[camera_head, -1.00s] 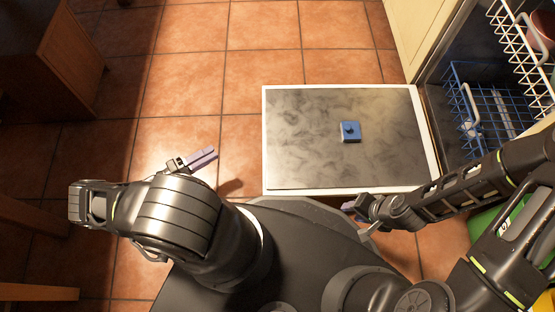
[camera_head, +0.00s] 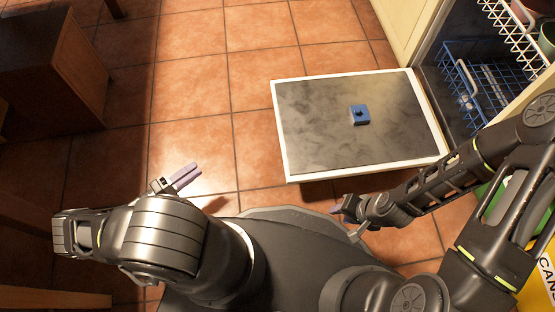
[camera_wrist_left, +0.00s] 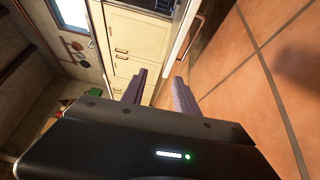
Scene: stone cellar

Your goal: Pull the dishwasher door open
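The dishwasher door (camera_head: 320,135) is folded down flat, its grey inner panel with a white rim facing up and a blue dispenser cap (camera_head: 360,115) on it. It joins the open dishwasher (camera_head: 450,122) on the right. My left gripper (camera_head: 189,174) is left of the door, over the floor and apart from it. In the left wrist view its two fingers (camera_wrist_left: 158,88) stand apart with nothing between them. My right gripper (camera_head: 337,210) is by the door's near edge, partly hidden by its own wrist; whether it touches the door or is open cannot be seen.
Blue and white racks (camera_head: 475,85) show inside the dishwasher. A cream cabinet front (camera_head: 400,25) stands beyond it. A dark wooden cabinet (camera_head: 55,70) is at the upper left. Tiled floor (camera_head: 195,90) is clear between them. A yellow item (camera_head: 535,268) is at the lower right.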

